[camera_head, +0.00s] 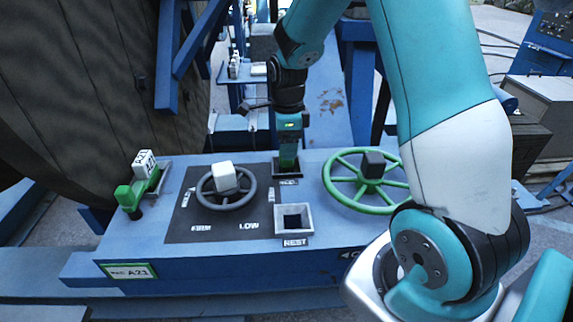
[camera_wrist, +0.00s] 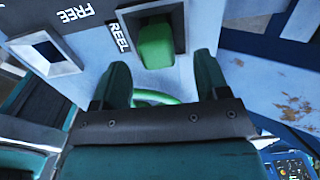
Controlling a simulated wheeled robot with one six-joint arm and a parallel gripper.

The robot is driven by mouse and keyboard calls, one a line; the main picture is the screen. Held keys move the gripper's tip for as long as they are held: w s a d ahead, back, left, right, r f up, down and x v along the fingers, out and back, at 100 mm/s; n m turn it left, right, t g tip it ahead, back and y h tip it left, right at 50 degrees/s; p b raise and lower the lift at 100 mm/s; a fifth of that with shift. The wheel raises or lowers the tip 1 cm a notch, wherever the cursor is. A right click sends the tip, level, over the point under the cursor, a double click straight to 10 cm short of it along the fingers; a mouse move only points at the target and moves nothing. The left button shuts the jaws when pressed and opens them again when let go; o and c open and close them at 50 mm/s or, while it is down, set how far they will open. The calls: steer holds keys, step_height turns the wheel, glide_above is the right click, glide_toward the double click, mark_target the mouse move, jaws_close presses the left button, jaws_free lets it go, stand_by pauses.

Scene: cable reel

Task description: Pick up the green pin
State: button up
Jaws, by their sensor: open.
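The green pin (camera_wrist: 155,45) stands in a square grey socket labelled REEL; its blocky top shows in the wrist view, just beyond my fingertips. My gripper (camera_wrist: 162,75) is open, with one finger to each side of the pin's line and nothing held. In the head view my gripper (camera_head: 288,155) points down over that socket (camera_head: 284,170), at the back middle of the blue console. There the fingers mostly hide the pin, and I cannot tell whether they touch it. Its lower part is hidden in the socket.
A large reel (camera_head: 90,90) stands behind left.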

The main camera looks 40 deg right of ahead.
steer(key=f+p, duration=0.1)
steer(key=f, duration=0.3)
steer(key=shift+a+f, duration=0.2)
steer(key=shift+c, duration=0.5)
jaws_close()
steer(key=shift+r, duration=0.1)
step_height(320, 180, up, 31)
steer(key=p, duration=0.6)
stand_by(0.8)
